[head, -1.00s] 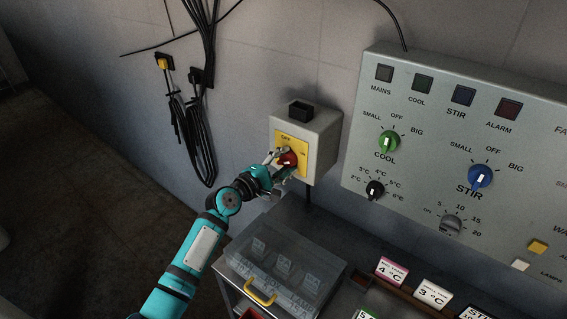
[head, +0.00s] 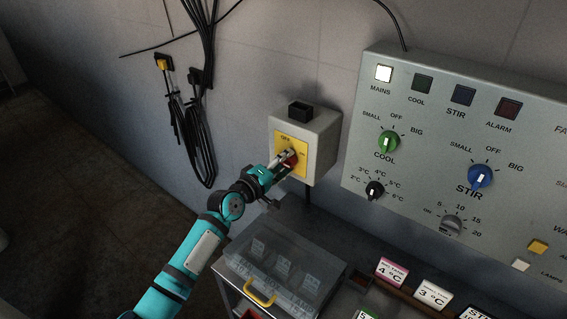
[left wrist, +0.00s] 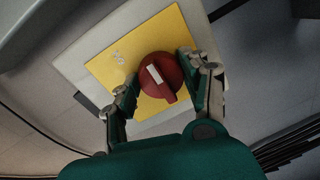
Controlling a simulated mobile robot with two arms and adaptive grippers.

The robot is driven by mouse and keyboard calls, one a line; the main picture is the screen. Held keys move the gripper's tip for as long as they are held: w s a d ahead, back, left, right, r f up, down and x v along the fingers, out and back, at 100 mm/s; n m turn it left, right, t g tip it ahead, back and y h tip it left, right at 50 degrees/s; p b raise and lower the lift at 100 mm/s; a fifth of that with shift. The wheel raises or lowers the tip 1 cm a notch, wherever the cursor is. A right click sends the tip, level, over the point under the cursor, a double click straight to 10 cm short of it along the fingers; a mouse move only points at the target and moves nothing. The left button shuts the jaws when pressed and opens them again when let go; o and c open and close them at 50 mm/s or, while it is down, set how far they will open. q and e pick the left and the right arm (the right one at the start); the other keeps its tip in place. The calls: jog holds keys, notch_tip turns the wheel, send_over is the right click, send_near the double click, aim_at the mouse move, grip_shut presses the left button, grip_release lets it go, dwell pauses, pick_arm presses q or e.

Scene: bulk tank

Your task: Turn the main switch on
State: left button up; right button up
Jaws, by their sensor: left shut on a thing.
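The main switch is a grey box (head: 325,150) on the wall with a yellow plate (head: 281,141) and a red rotary knob (head: 293,157). In the left wrist view the red knob (left wrist: 166,84) shows a white mark, and its grip bar lies slanted across the yellow plate (left wrist: 120,55). My left gripper (head: 287,161) is shut on the knob, one finger on each side of it. The MAINS lamp (head: 384,73) on the grey panel is lit white. My right gripper is not in view.
The control panel (head: 430,110) with green, blue and black knobs is right of the switch box. A clear lidded box (head: 318,265) with a yellow handle sits below it. Cables (head: 187,130) hang on the wall at left. COOL, STIR and ALARM lamps are dark.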

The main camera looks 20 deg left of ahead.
pick_arm(q)
jog(key=shift+f, duration=0.1)
jog(key=o, duration=1.2)
jog(key=shift+c, duration=0.2)
jog(key=shift+s, duration=0.1)
jog(key=v, duration=1.2)
